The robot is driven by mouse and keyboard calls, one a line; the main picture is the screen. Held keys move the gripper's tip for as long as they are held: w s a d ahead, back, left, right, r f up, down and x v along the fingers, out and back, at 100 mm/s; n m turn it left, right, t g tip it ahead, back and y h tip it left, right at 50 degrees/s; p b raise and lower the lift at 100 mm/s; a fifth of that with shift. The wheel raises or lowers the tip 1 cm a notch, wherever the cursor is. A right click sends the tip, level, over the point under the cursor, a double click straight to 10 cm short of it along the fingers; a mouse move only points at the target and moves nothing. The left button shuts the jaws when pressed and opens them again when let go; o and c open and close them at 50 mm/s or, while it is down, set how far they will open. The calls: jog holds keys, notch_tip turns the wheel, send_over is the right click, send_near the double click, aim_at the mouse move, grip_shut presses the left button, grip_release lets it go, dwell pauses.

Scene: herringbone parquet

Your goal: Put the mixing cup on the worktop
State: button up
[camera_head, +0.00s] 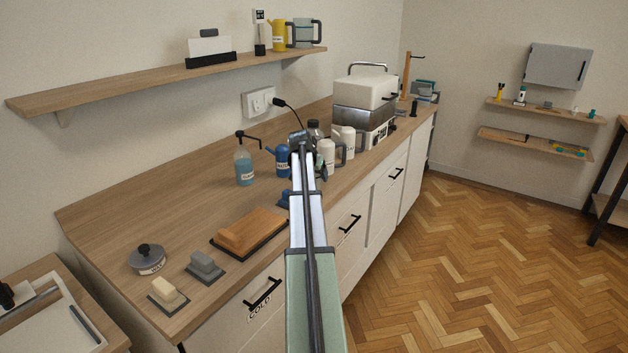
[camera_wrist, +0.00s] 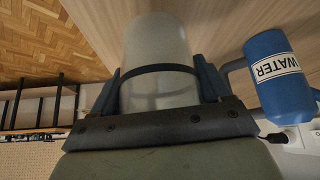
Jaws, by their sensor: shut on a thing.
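In the wrist view, a pale, translucent cup, taken to be the mixing cup (camera_wrist: 160,42), sits between the two fingers of my gripper (camera_wrist: 162,80). The fingers press on its sides, and a dark curved band crosses it. Wood surface shows behind the cup. In the head view my gripper (camera_head: 304,145) is over the middle of the worktop (camera_head: 190,210). My arm hides most of what it holds there. I cannot tell whether the cup touches the worktop.
A blue water jug (camera_wrist: 282,75) is close beside the cup; the head view shows it too (camera_head: 281,160). White jugs (camera_head: 345,140) stand right of my gripper. A soap bottle (camera_head: 244,167) and an orange block (camera_head: 250,230) are nearby. The worktop's left part has bare room.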

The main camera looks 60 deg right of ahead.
jog(key=shift+f, duration=0.95)
jog(key=shift+f, duration=0.2)
jog(key=o, duration=1.1)
jog(key=w+v, duration=0.1)
jog(key=v, duration=1.2)
jog(key=shift+s+a+r, duration=0.25)
jog(key=shift+a, duration=0.1)
